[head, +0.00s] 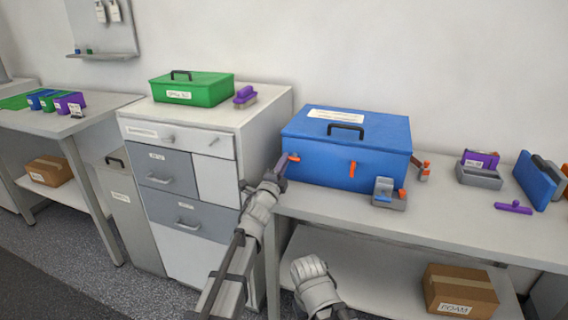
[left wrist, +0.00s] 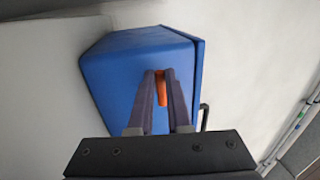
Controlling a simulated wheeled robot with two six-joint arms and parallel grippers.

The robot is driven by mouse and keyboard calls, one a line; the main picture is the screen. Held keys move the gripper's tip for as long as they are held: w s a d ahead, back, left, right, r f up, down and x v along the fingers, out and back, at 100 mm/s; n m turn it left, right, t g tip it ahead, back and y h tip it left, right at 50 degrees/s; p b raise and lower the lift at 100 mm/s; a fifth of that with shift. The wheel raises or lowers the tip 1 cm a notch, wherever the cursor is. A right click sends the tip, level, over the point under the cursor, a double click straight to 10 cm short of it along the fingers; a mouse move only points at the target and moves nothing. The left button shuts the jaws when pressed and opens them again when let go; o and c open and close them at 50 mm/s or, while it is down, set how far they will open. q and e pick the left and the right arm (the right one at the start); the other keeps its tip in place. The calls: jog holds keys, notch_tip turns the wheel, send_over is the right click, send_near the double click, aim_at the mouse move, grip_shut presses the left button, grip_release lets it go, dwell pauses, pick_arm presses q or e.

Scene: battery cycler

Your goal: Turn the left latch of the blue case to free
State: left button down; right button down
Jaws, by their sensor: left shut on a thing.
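The blue case (head: 330,150) stands closed on the right-hand bench, with a black handle on its lid. Its left latch (head: 294,157) is orange and sits at the left of the front face, looking turned sideways. The right latch (head: 352,169) is orange and hangs upright. My left gripper (head: 282,166) is at the left latch, shut on it. In the left wrist view the orange latch (left wrist: 161,88) shows between the two fingers of my left gripper (left wrist: 161,82), against the blue case (left wrist: 120,75). The fingers hide part of the latch. My right gripper's fingers do not show.
A drawer cabinet (head: 185,190) with a green case (head: 192,89) stands left. Bare bench top lies in front.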

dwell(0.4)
pick_arm(q)
jog(key=c, duration=0.9)
grip_release()
jog(key=shift+o, duration=0.2)
jog(key=b+v, duration=0.1)
jog(key=v, duration=0.7)
jog(key=shift+b, duration=0.3)
jog(key=shift+w, duration=0.1)
